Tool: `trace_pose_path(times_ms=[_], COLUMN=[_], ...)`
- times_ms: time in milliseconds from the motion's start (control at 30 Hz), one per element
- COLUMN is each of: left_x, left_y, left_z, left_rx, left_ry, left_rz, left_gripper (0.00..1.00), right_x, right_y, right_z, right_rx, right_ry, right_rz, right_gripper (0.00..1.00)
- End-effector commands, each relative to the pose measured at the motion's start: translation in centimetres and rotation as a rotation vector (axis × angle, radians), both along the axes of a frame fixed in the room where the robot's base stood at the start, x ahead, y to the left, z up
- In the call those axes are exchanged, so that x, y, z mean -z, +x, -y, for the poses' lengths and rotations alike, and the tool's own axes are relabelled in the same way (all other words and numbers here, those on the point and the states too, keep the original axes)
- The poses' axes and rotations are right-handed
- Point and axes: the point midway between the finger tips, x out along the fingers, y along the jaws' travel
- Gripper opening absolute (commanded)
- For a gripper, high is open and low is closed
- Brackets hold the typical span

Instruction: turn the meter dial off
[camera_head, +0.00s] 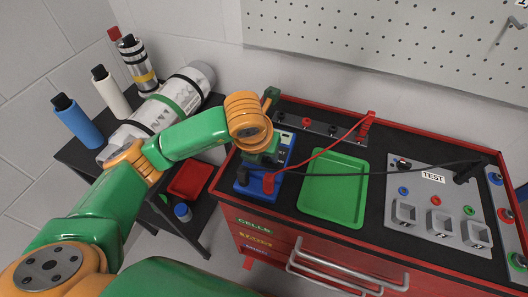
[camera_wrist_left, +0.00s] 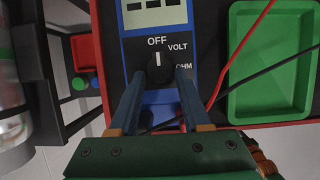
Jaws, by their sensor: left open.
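The blue meter (camera_head: 285,151) stands on the cart top, partly hidden behind my left gripper in the head view. The dial's white mark appears to point up toward OFF. My left gripper (camera_wrist_left: 160,78) is open, its fingertips on the left and right of the dial's lower part with gaps visible. I cannot tell how far above the face they are. My right gripper is not in view.
A side table at left holds bottles and a large cylinder (camera_head: 165,110). A pegboard (camera_head: 390,45) closes off the back.

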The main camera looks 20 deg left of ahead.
Motion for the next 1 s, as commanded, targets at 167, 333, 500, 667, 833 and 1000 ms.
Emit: trace_pose_path(times_ms=[167, 333, 500, 667, 833, 1000], left_x=[-1.9, -5.5, -6.7, -6.6, -6.6, -6.5], left_y=[-0.7, -2.0, -2.7, -2.7, -2.7, -2.7], left_z=[0.0, 0.0, -0.1, -0.1, -0.1, -0.1], left_rx=[0.003, 0.003, 0.001, 0.0, 0.0, 0.0], left_ry=[-0.001, 0.001, 0.001, 0.0, 0.0, 0.0], left_rz=[0.005, 0.007, 0.002, 0.0, 0.0, 0.0], left_gripper=[0.47, 0.47, 0.47, 0.47, 0.47, 0.47], right_x=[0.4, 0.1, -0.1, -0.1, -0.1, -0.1], right_y=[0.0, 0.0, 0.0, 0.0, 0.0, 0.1], right_z=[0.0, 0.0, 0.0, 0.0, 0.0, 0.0], right_rx=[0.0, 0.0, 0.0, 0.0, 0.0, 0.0], right_ry=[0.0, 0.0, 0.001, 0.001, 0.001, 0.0], right_rz=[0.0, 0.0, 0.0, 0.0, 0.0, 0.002], right_gripper=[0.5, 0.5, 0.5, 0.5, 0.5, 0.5])
